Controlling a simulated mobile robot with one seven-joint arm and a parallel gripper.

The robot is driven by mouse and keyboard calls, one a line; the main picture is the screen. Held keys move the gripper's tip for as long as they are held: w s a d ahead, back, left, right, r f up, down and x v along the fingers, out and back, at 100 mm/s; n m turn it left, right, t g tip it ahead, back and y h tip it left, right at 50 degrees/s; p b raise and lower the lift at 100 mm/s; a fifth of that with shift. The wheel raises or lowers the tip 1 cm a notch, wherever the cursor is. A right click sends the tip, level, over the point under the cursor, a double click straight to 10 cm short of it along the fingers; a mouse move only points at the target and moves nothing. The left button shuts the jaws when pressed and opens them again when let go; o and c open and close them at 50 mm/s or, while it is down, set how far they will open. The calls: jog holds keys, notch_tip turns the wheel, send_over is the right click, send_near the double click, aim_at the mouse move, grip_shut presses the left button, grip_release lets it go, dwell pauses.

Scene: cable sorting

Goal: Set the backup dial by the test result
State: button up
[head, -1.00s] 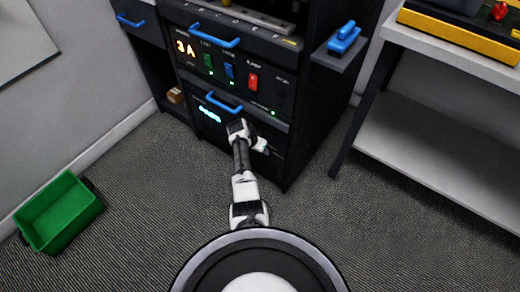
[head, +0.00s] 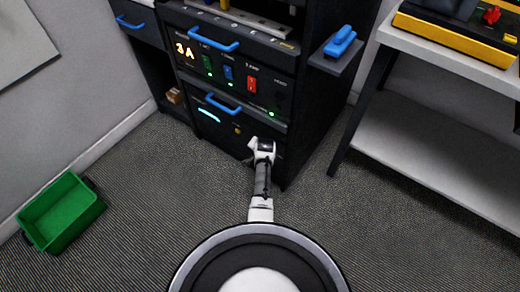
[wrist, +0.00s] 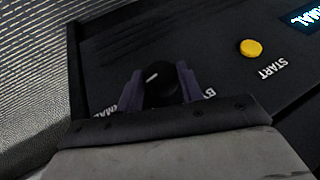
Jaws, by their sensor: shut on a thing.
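In the wrist view the round black dial (wrist: 161,86) sits on the dark panel, with a white pointer mark on its top. My gripper (wrist: 160,95) is shut on the dial, one dark purple finger on each side. Labels on either side are partly hidden by the fingers; letters like "MAL" show at left and "BY" at right. A yellow START button (wrist: 251,48) is on the same panel. A lit display (wrist: 305,18) at the upper right corner is cut off, reading "MAL" at its end. In the head view my gripper (head: 262,150) is at the cabinet's lower right front, hiding the dial.
Blue drawer handles (head: 222,104) stick out from the cabinet. A green bin (head: 60,211) stands on the floor at left. A white-topped bench (head: 450,65) is at right.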

jog(key=shift+s+d+f+m+t+y+b, duration=0.15)
jog(key=shift+m+t+y+b, duration=0.15)
jog(key=shift+t+y+b, duration=0.5)
jog(key=o, duration=1)
jog(key=p+v, duration=0.3)
jog(key=v, duration=1)
jog(key=shift+s+d+r, duration=0.2)
jog(key=shift+d+r, duration=0.05)
jog(key=shift+r, duration=0.1)
